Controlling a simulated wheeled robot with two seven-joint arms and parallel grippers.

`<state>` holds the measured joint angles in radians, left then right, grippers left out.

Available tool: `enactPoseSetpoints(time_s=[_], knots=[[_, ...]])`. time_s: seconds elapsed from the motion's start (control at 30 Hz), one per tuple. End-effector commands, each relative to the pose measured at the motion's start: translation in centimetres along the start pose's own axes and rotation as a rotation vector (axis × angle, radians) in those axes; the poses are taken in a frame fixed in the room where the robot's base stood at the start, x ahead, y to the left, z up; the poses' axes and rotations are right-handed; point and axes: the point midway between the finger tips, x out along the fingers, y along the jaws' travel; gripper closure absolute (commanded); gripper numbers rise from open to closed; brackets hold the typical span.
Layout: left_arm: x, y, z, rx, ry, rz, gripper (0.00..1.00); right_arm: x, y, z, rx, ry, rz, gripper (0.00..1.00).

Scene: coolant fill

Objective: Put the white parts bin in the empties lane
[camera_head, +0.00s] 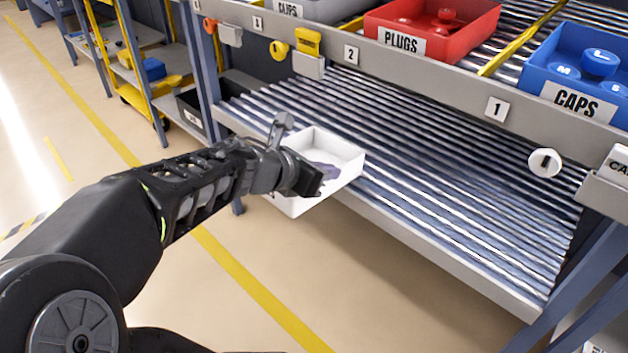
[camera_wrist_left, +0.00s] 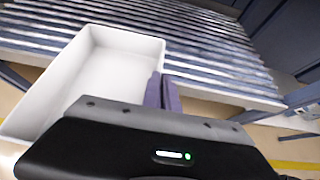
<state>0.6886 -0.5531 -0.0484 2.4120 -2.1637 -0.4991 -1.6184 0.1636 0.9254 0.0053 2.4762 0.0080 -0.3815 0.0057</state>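The white parts bin (camera_head: 335,152) looks empty and is at the front edge of the lower roller lane (camera_head: 430,190), its near part sticking out past the lip. I cannot tell whether it touches the rollers. My left gripper (camera_head: 318,176) is shut on the bin's wall. In the left wrist view, the grey-purple fingers (camera_wrist_left: 162,92) sit at the right wall of the bin (camera_wrist_left: 98,75), with the rollers (camera_wrist_left: 215,50) beyond. The gripper body hides the bin's near corner. My right gripper is not in view.
The upper shelf holds a red PLUGS bin (camera_head: 430,28) and a blue CAPS bin (camera_head: 575,68). A label rail (camera_head: 430,82) runs above the lower lane. A blue-grey post (camera_head: 205,75) stands at left. The lower lane's rollers are clear to the right of the bin.

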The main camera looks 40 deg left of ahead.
Motion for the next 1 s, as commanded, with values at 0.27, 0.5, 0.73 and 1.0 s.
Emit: enactPoseSetpoints(time_s=[0.27,0.5,0.73,1.0], knots=[[3.4,-0.1,1.6,0.002,0.000,-0.003,1.00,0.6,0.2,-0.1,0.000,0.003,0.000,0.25],[6.2,-0.1,3.0,0.001,0.000,-0.003,1.00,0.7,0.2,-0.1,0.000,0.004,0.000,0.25],[8.8,-0.1,4.3,0.000,-0.001,-0.003,1.00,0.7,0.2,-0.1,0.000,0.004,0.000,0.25],[12.0,-0.1,5.8,0.001,0.000,-0.003,1.00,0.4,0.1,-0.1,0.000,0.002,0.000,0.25]])
